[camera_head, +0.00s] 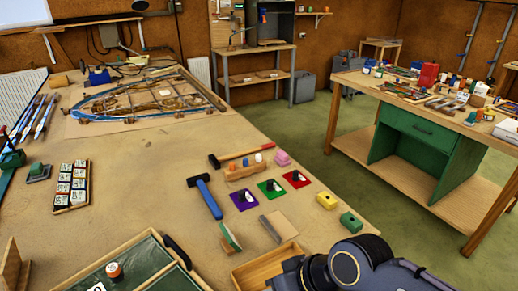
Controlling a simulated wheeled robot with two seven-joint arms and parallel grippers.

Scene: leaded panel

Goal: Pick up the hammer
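A hammer-shaped tool with a blue handle (209,200) and a dark head lies on the workbench left of the coloured squares. A second tool with a long red handle (245,154) and a dark head (214,162) lies just behind it, beside a small wooden block holder. Both look free, with nothing on top of them. My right arm shows at the bottom right, over the bench's front edge, but no gripper fingers can be made out. My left gripper is not in view.
Purple, green and red squares (296,179) with small items lie right of the blue handle. A wooden box (262,268), a green-lined tray (122,272) and a rack of labelled blocks (72,187) stand around. The leaded panel (150,97) lies behind. The bench middle is mostly clear.

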